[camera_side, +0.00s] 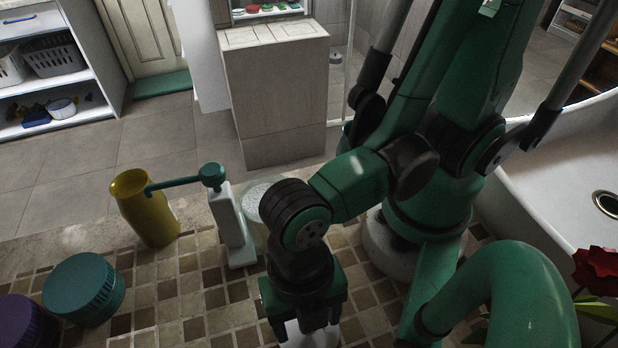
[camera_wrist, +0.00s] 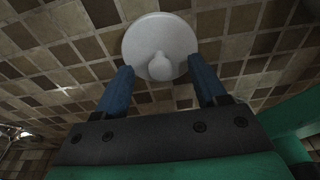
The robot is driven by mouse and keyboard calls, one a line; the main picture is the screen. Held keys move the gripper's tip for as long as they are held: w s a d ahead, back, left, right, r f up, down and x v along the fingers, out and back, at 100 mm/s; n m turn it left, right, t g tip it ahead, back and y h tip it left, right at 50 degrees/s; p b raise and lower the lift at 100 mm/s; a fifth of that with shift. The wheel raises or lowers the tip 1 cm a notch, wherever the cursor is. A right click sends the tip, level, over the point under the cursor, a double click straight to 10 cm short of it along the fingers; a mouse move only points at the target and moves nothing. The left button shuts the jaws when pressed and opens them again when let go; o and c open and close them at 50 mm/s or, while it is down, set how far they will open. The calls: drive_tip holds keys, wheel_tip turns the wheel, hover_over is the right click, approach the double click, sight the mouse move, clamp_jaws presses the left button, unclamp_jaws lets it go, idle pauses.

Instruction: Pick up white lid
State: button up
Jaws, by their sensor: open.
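The white lid (camera_wrist: 150,33) is round with a knob in its middle and lies on the tiled counter in the wrist view. My gripper (camera_wrist: 160,75) is open, with one blue finger on each side of the knob. The fingers overlap the lid's near edge in this view; I cannot tell whether they touch it. In the side view, part of the white lid (camera_side: 312,338) shows at the bottom edge, under my gripper (camera_side: 307,325), which hides much of it.
A white dispenser (camera_side: 232,232) with a teal pump stands left of my gripper, beside a yellow cup (camera_side: 150,212). A pale round container (camera_side: 256,203) stands behind my wrist. Teal (camera_side: 84,290) and purple (camera_side: 24,324) round containers are at left. A sink (camera_side: 560,180) and red flower (camera_side: 597,268) are at right.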

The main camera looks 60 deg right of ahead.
drive_tip(key=shift+s+f, duration=0.1)
drive_tip(key=shift+f, duration=0.2)
clamp_jaws()
drive_tip(key=shift+r, duration=0.2)
idle(0.3)
